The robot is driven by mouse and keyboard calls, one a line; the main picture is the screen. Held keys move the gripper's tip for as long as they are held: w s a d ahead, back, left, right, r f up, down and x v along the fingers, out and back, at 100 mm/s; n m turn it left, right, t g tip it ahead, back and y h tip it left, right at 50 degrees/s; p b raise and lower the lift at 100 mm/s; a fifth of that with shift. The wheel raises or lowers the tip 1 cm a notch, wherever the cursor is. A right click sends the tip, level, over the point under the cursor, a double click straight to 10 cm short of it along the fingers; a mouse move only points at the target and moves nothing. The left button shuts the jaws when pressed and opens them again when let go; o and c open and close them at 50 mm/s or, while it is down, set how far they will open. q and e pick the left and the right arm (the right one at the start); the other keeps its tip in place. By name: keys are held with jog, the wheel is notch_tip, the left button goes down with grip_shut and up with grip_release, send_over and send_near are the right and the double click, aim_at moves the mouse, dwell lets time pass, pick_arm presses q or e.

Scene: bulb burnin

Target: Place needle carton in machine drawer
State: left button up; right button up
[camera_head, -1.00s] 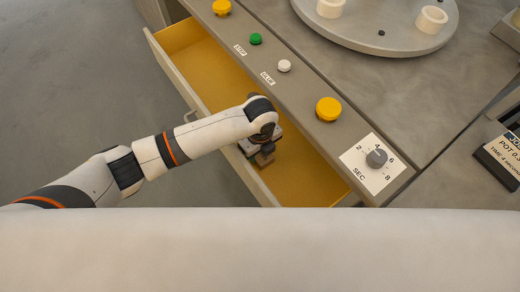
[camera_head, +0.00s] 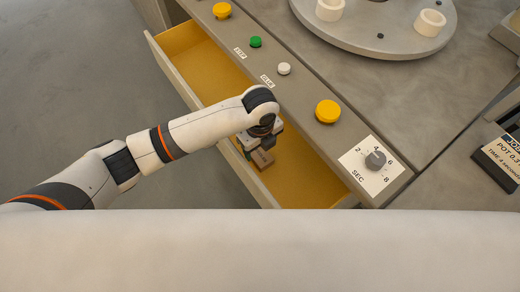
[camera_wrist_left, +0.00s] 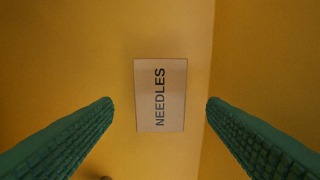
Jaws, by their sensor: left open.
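The needle carton (camera_wrist_left: 160,95) is a small light-brown box with the word NEEDLES on its top. In the left wrist view it lies on the yellow floor of the drawer (camera_wrist_left: 60,60), between the two green fingers but apart from both. In the head view the machine drawer (camera_head: 310,182) is pulled open, with a yellow inside. My left gripper (camera_head: 262,157) is over the drawer, open. It also shows in the left wrist view (camera_wrist_left: 160,104). A brownish piece of the carton (camera_head: 263,158) shows below it in the head view. My right gripper is not in view.
The machine's front panel beside the drawer carries a yellow button (camera_head: 327,111), a green button (camera_head: 255,42), a white button (camera_head: 284,68) and a timer dial (camera_head: 376,159). A round turntable (camera_head: 380,35) with white cups stands behind. A dark sign (camera_head: 498,160) is at the right.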

aim_at(260, 154)
pick_arm(q)
notch_tip(260, 154, up, 8)
jog(key=shift+f, duration=0.15)
jog(key=shift+p, duration=0.35)
